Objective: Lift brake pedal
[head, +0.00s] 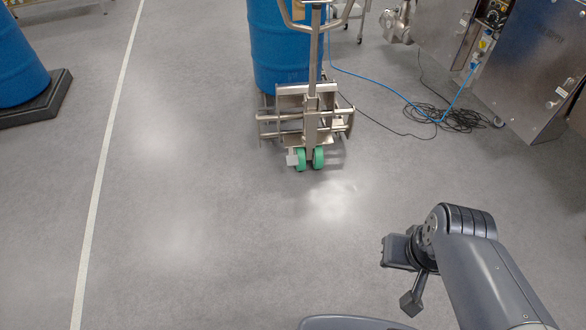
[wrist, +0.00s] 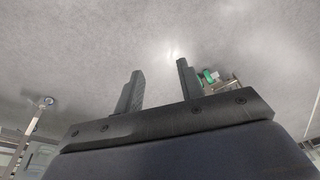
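A steel drum trolley (head: 312,115) stands upright near the top middle of the head view, with two green wheels (head: 301,159) at its near end. A small pale block beside the left wheel looks like the brake pedal (head: 292,158); its tilt is too small to tell. In the wrist view my gripper (wrist: 160,66) is open, its two dark fingers apart with nothing between them. A green wheel (wrist: 207,76) shows small beyond the right finger, well away from it. The pedal cannot be made out there.
A blue drum (head: 283,50) stands right behind the trolley. A blue cable and a coiled black cable (head: 450,117) lie on the floor to the right, near a steel cabinet (head: 530,65). Another blue drum (head: 17,60) stands at far left. The floor before the trolley is clear.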

